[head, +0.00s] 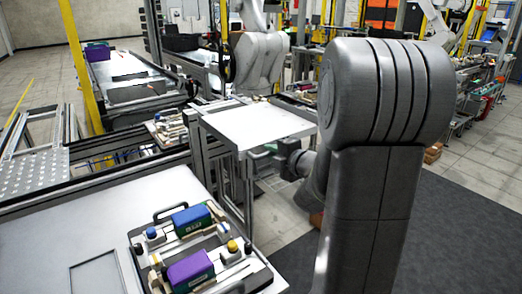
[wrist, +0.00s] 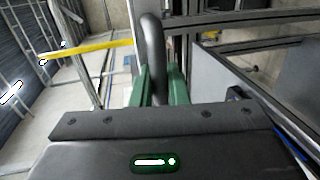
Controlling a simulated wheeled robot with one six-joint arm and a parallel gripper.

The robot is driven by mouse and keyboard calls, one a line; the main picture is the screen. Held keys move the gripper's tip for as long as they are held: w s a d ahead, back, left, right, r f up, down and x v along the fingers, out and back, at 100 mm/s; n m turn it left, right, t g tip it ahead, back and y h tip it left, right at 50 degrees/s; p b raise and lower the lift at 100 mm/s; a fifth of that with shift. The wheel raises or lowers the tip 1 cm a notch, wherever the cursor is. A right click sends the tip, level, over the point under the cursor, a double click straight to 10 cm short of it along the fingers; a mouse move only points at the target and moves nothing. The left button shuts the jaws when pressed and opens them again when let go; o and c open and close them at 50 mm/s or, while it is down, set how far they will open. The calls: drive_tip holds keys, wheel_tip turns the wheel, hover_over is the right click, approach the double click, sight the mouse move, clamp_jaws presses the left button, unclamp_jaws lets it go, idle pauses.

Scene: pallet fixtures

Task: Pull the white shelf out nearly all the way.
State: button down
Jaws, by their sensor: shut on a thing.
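The white shelf (head: 255,124) is a flat pale panel on a metal frame in the middle of the head view. It juts out toward me from the frame. In the wrist view, the green fingers of my gripper (wrist: 160,88) are shut on a dark curved handle (wrist: 153,45), one finger on each side of it. In the head view my gripper is mostly hidden beneath the shelf's near right edge and behind my arm. How the handle joins the shelf is hidden there.
A grey table (head: 70,222) at front left holds a black tray (head: 142,262) with a blue block (head: 191,220) and a purple block (head: 190,270). A yellow post (head: 75,50) stands at the left. Dark floor matting (head: 440,225) is open at the right.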

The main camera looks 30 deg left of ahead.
drive_tip(key=shift+v, duration=0.85)
drive_tip(key=shift+f, duration=0.25)
drive_tip(key=c, duration=1.8)
unclamp_jaws()
drive_tip(key=shift+o, duration=0.2)
drive_tip(key=v, duration=1.4)
drive_tip(key=shift+a+f, duration=0.1)
drive_tip(key=shift+a, duration=0.15)
drive_tip(key=x, duration=1.3)
drive_tip(key=shift+w+a, duration=0.2)
drive_tip(key=shift+w, duration=0.05)
drive_tip(key=shift+d, duration=0.1)
